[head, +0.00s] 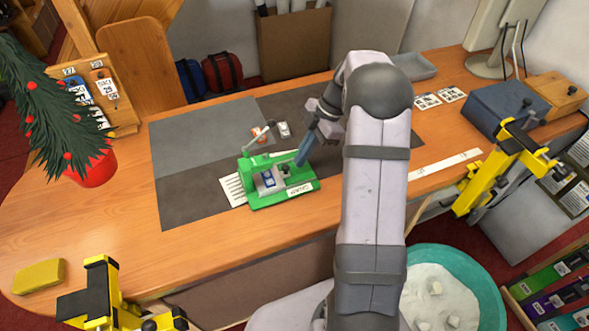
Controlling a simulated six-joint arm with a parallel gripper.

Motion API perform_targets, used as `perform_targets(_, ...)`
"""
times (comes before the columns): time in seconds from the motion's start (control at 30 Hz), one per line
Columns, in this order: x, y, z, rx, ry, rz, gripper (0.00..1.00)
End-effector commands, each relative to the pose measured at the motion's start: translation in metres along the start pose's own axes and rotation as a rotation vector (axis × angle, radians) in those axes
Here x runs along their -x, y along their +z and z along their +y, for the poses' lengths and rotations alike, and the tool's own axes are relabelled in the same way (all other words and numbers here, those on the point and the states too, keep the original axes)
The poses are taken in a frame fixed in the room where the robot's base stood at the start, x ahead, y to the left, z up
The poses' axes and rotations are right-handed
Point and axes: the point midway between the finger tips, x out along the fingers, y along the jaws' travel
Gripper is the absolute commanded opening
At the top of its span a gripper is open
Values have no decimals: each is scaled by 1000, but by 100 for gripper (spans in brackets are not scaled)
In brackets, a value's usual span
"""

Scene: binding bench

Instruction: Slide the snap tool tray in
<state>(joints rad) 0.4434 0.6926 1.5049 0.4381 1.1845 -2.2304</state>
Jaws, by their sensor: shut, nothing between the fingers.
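The snap tool (259,199) is a green press-like device with an upright post and a lever arm, standing on the grey mat. Its tray (268,181), a light grey piece with a blue-and-white insert, shows at the front of the green base; how far in it sits is hard to tell. My gripper (302,163) is shut and empty, its blue-grey fingers pointing down at the right side of the tool, close to a small dark part there. Whether the fingertips touch the tool I cannot tell. My arm covers the area to the right of it.
A white printed sheet (232,190) lies by the tool's left side. Small orange and white items (284,129) lie behind it. Yellow-and-black clamps (100,290) stand at the front left and at the right (490,175). The mat's left part (190,150) is clear.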

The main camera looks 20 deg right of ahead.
Motion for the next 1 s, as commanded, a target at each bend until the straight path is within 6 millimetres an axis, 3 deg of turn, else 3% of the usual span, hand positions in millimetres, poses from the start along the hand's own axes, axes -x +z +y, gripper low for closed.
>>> perform_targets(0.6, 48, -24, 0, 1, 1, 0, 0)
perform_targets(1.0, 55, -27, 0, 1, 1, -1, 0)
